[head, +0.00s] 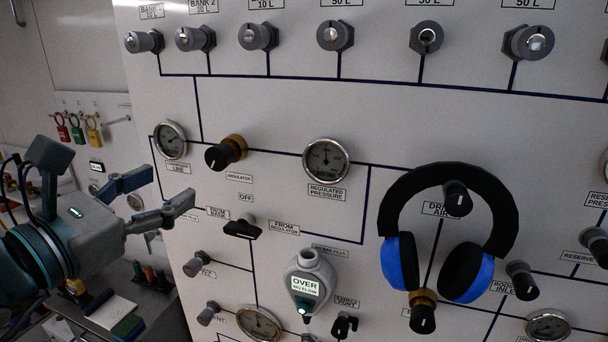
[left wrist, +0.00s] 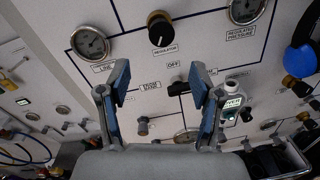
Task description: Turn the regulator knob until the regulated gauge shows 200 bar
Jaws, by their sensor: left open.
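The regulator knob (head: 220,156) is black on a brass base, with its label below it. It also shows in the left wrist view (left wrist: 161,29), beyond the fingers. My right gripper is not in view.
Blue and black headphones (head: 398,263) hang on the panel at right. A selector handle (head: 243,229) and a grey device reading OVER (head: 305,284) are below the knob. Another gauge (head: 171,140) is left of the knob. Colored padlocks (head: 77,130) hang at far left.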

